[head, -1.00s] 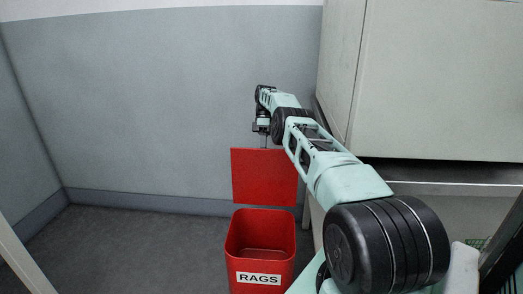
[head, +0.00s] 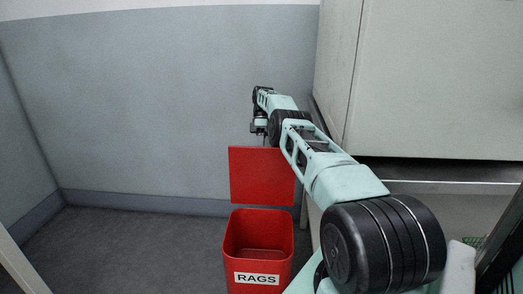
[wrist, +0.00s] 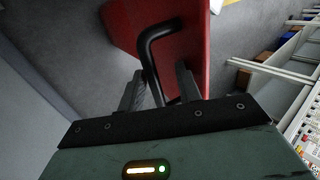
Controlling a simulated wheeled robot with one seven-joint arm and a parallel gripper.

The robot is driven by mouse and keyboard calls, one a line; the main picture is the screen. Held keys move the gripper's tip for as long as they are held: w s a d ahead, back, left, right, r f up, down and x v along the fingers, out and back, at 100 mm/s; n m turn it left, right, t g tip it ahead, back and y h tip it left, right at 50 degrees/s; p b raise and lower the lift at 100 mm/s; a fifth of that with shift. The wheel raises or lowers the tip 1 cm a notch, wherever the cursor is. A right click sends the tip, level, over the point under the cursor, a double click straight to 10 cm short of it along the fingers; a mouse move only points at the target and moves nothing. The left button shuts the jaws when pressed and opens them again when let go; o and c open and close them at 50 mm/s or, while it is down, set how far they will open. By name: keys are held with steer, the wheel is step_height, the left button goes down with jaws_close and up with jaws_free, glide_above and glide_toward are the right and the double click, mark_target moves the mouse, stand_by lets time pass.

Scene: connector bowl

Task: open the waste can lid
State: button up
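The red waste can (head: 258,279), labelled RAGS, stands on the floor with its mouth uncovered, and I can see into it. Its red lid (head: 262,176) stands raised, roughly upright, behind the mouth. In the wrist view the red lid (wrist: 188,55) carries a black bent handle (wrist: 149,62). My gripper (wrist: 160,75) has its two fingers apart, with the handle running between them and a gap showing. In the head view my gripper (head: 259,136) is small and dark just above the lid's top edge, and its fingers are hard to make out.
A grey wall (head: 150,110) stands behind the can. A pale cabinet (head: 440,80) and a counter (head: 430,172) below it are close on the right of my arm. The dark floor (head: 120,240) left of the can is clear.

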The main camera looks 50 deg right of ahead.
step_height(320, 180, up, 10)
steer(key=p, duration=0.8)
steer(key=shift+f, duration=0.15)
